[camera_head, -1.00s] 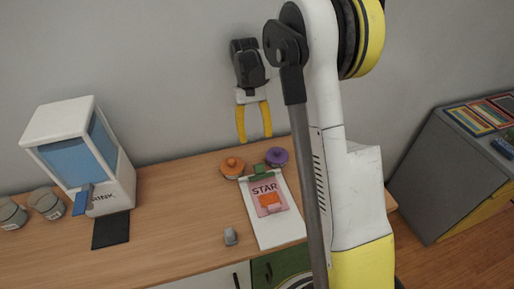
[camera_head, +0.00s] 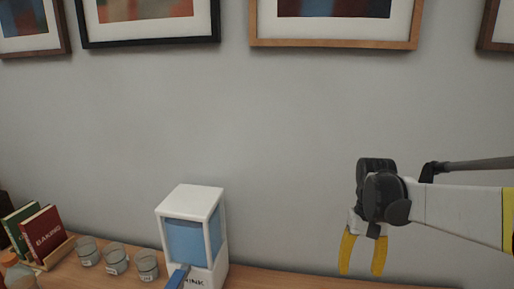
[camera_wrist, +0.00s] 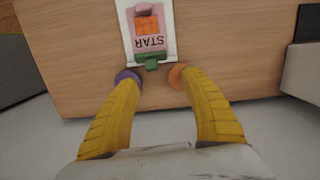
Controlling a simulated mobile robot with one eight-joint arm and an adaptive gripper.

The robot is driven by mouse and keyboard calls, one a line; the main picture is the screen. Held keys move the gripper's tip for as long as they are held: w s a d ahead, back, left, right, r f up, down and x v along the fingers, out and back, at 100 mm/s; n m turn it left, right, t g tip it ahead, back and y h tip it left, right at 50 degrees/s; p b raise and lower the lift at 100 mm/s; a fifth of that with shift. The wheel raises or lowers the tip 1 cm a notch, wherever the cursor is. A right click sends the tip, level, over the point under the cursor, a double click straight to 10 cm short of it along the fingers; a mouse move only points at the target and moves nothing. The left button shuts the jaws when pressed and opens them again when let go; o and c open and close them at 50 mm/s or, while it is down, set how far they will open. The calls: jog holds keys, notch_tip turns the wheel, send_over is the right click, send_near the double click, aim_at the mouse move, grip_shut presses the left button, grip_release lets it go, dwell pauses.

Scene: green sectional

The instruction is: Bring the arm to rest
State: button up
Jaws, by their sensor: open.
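My gripper (camera_head: 362,254) has two yellow fingers, spread apart and pointing down. In the head view it hangs in front of the grey wall at the right, to the right of the drink dispenser. In the wrist view my gripper (camera_wrist: 160,90) is empty between its fingers. Beyond the fingertips lie a purple knob (camera_wrist: 127,76) and an orange one (camera_wrist: 177,77), with a white clipboard (camera_wrist: 170,40) marked STAR between and beyond them on the wooden top. My arm reaches in from the right edge of the head view.
A white and blue drink dispenser (camera_head: 192,236) stands on the wooden counter (camera_head: 290,279). Several glass jars (camera_head: 115,259) and a rack of books (camera_head: 42,233) stand to its left. Framed pictures (camera_head: 333,22) hang above. The wall between is bare.

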jog(key=s+a+r+t, duration=0.1)
jog(key=s+a+t, duration=0.2)
jog(key=s, duration=0.4)
jog(key=s+a+r+n+t, duration=0.1)
jog(key=s+a+r+t, duration=0.1)
jog(key=s+a+t, duration=0.2)
jog(key=s+t, duration=0.1)
jog(key=s, duration=0.2)
jog(key=shift+a+n+t, duration=0.15)
jog(key=shift+n+t, duration=0.15)
